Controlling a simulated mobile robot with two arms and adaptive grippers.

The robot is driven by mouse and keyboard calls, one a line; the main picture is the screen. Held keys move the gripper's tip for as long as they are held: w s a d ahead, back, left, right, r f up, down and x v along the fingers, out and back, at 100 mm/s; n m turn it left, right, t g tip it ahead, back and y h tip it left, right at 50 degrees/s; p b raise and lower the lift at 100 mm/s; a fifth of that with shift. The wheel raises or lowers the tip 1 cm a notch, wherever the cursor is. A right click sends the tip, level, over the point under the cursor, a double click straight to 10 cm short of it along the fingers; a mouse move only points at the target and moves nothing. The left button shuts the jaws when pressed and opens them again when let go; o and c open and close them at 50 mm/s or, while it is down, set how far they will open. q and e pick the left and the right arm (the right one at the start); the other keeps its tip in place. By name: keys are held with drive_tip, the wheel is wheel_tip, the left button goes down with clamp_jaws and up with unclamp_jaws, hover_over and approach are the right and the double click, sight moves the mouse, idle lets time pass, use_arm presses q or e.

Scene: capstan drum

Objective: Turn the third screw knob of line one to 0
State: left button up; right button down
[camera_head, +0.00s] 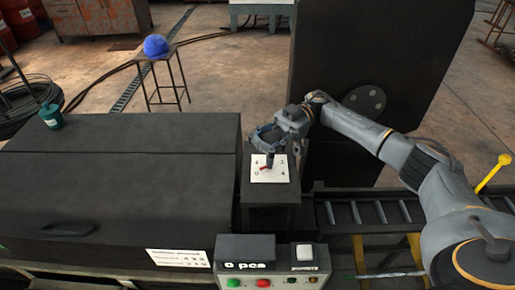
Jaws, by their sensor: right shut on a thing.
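A white dial plate (281,176) with digits at its corners lies on top of a dark pedestal. A 0 seems to be at its lower left; the digits are small. A small screw knob with a red pointer (265,168) sits at the middle of the plate. The red part lies towards the left side, near the 0; its exact angle is hard to tell. My right gripper (269,154) reaches down from above and is shut on the knob, hiding much of it. My left gripper is out of view.
A control box (272,262) with coloured buttons stands in front. A large dark cabinet (120,170) fills the left. A tall dark block (400,60) stands behind my right arm. A rail track (350,212) and a yellow lever (494,172) are at the right.

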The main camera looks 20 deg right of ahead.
sight(278, 133)
idle(0.5)
drive_tip(key=c, duration=1)
unclamp_jaws()
drive_tip(key=shift+d, duration=0.1)
drive_tip(key=shift+o, duration=0.2)
drive_tip(key=shift+v, duration=3.75)
